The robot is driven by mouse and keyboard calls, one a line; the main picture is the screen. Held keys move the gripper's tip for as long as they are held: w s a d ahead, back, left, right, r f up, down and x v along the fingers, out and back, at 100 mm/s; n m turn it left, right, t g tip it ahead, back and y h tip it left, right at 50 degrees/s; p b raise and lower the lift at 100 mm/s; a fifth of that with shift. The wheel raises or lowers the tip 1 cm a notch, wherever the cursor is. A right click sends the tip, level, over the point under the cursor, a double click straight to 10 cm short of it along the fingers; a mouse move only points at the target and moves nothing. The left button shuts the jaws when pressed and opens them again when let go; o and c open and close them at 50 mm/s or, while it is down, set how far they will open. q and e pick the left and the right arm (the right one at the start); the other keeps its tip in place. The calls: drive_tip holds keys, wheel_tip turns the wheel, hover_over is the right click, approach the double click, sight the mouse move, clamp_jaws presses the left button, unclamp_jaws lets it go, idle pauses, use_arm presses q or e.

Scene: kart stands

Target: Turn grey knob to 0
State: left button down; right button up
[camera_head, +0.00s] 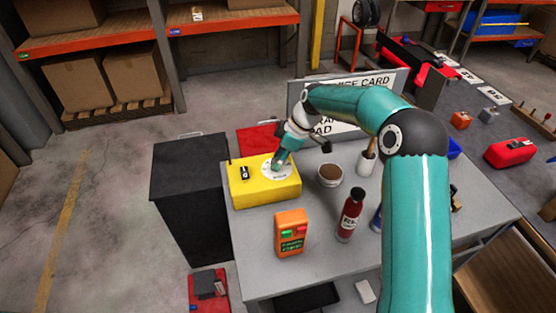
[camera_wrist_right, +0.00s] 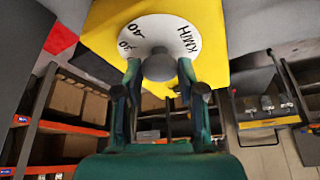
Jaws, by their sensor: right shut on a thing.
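A yellow box (camera_head: 265,190) stands on the grey table, with a white round dial on its top face. The dial (camera_wrist_right: 150,28) in the right wrist view bears black numbers and the letters KM/H. The grey knob (camera_wrist_right: 158,67) is at the dial's middle, between the fingers of my right gripper (camera_wrist_right: 158,78). That gripper (camera_head: 279,163) is shut on the knob; in the head view it hides the knob and part of the dial. The knob's pointer cannot be made out. My left gripper is not in view.
An orange device (camera_head: 291,233) with green and red buttons stands in front of the yellow box. A red bottle (camera_head: 350,216) and a round dark-filled bowl (camera_head: 330,175) are to the right. A small black switch (camera_head: 244,173) sits on the box's left. A sign board (camera_head: 392,80) stands behind.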

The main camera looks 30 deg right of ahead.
drive_tip(key=n, duration=0.2)
drive_tip(key=n+g, duration=0.1)
drive_tip(key=n, duration=0.1)
drive_tip(key=shift+w+d+n+g+y+p, duration=0.2)
drive_tip(key=shift+n+g+y+p, duration=0.1)
drive_tip(key=shift+n+p, duration=0.1)
drive_tip(key=shift+r, duration=0.1)
drive_tip(key=o, duration=1.1)
drive_tip(key=v, duration=1.1)
drive_tip(key=shift+d+r, duration=0.25)
drive_tip(key=shift+r, duration=0.05)
